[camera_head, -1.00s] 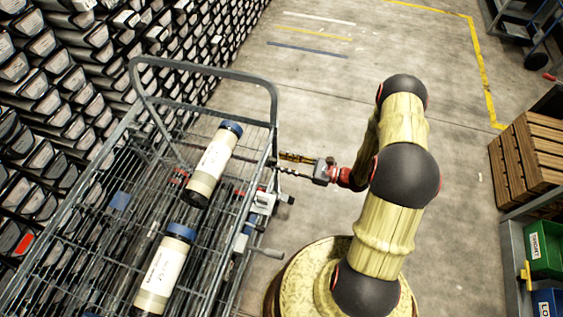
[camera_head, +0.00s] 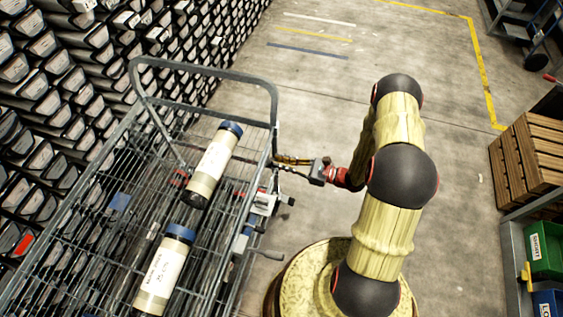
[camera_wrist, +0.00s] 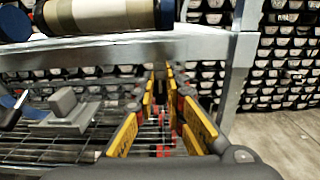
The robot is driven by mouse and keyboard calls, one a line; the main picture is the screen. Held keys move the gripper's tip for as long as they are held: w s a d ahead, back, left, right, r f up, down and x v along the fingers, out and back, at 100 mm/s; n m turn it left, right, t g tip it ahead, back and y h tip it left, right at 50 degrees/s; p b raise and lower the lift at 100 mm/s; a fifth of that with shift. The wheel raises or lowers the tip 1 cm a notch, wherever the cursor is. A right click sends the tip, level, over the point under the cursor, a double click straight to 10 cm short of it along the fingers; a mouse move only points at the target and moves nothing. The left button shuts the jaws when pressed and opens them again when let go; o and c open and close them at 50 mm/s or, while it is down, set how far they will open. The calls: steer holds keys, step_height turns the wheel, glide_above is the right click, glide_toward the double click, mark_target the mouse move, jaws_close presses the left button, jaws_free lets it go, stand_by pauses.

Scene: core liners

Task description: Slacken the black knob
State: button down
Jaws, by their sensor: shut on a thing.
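My gripper (camera_head: 276,161) reaches left to the upright at the right side of the wire cart (camera_head: 272,97). Its fingers are shut, close together, on a small dark thing at the cart's side that appears to be the black knob. The fingers mostly hide it, so its shape and turn cannot be told. In the wrist view my gripper (camera_wrist: 162,78) shows yellow-faced fingers converging under the cart's grey rail (camera_wrist: 120,48).
Two capped core tubes (camera_head: 213,165) (camera_head: 165,270) lie on the cart. A grey clamp-like fitting (camera_head: 262,203) with a dark end sits close below the gripper. Racks of core liners (camera_head: 60,80) stand behind at left. The floor (camera_head: 330,90) beyond is clear; a wooden crate (camera_head: 530,150) stands at right.

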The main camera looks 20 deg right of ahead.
steer(key=shift+n, duration=0.4)
steer(key=n, duration=0.1)
steer(key=n+b, duration=0.1)
steer(key=n, duration=0.2)
steer(key=shift+s+a+f+n+b, duration=0.2)
steer(key=shift+s+a+n+b, duration=0.05)
steer(key=shift+s+n+b, duration=0.1)
steer(key=n, duration=0.1)
steer(key=n+b, duration=0.1)
steer(key=n, duration=0.2)
steer(key=shift+s+a+f+n+b, duration=0.2)
steer(key=shift+s+f+n+b, duration=0.05)
steer(key=shift+s+f+b, duration=0.1)
steer(key=n+b, duration=0.1)
steer(key=n, duration=0.1)
steer(key=n+b, duration=0.2)
steer(key=n, duration=0.1)
steer(key=shift+s+a+f, duration=0.1)
steer(key=shift+a+f, duration=0.05)
steer(key=shift+f, duration=0.25)
steer(key=shift+f+n+b, duration=0.2)
steer(key=shift+n+b, duration=0.5)
steer(key=shift+n, duration=0.55)
steer(key=shift+f+n+b, duration=0.15)
steer(key=shift+n+b, duration=0.5)
steer(key=shift+n, duration=0.6)
steer(key=c, duration=1.8)
jaws_free()
steer(key=shift+c, duration=0.2)
